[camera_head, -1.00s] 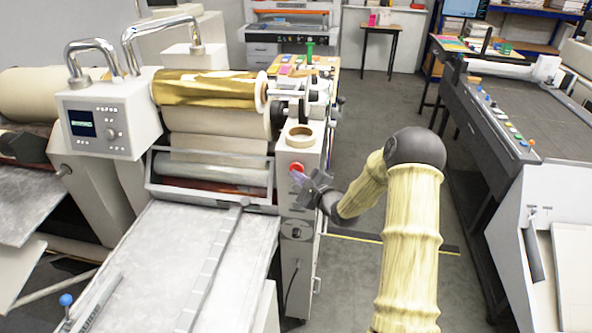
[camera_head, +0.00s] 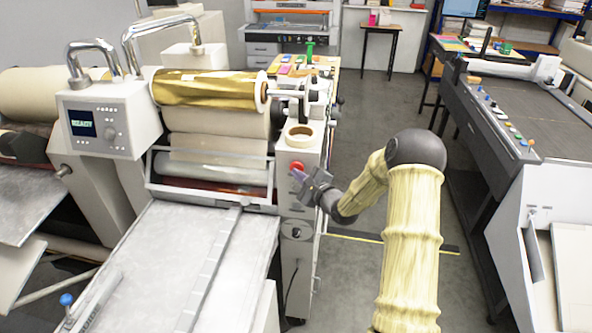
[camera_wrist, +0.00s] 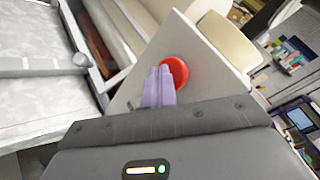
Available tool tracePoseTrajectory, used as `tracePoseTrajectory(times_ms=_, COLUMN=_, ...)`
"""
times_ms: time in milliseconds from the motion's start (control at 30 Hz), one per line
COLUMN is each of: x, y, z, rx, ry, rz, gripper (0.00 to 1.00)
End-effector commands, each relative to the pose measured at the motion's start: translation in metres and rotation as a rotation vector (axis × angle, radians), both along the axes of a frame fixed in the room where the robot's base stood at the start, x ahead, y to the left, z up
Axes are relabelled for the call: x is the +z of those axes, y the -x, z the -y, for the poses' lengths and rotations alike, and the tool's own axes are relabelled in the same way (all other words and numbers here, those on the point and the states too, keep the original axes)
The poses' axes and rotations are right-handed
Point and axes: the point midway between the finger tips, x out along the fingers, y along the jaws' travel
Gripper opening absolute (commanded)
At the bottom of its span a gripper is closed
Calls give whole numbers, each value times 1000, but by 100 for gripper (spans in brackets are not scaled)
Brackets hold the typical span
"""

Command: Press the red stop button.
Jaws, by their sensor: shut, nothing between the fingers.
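The red stop button (camera_head: 297,165) is a round red cap on the upper front of the machine's pale side column (camera_head: 299,210). In the wrist view the red button (camera_wrist: 176,72) shows large and bright, its left part hidden behind my fingers. My gripper (camera_head: 297,175) is shut and empty, its fingertips just at the lower edge of the button. In the wrist view the pale purple fingers of my gripper (camera_wrist: 159,76) lie together over the button's left side. I cannot tell whether they touch it.
A tape roll (camera_head: 299,133) lies on top of the column. The gold foil roll (camera_head: 208,88) and a control box (camera_head: 110,122) with a lit display are at left. A long dark table (camera_head: 500,130) stands at right, with open floor between.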

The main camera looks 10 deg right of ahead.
Motion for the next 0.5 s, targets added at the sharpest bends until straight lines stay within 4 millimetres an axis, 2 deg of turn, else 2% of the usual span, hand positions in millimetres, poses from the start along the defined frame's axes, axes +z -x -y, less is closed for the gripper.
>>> tracePoseTrajectory(times_ms=500, x=0, y=5, z=-2, rx=-1, ry=-2, rz=-1, gripper=0)
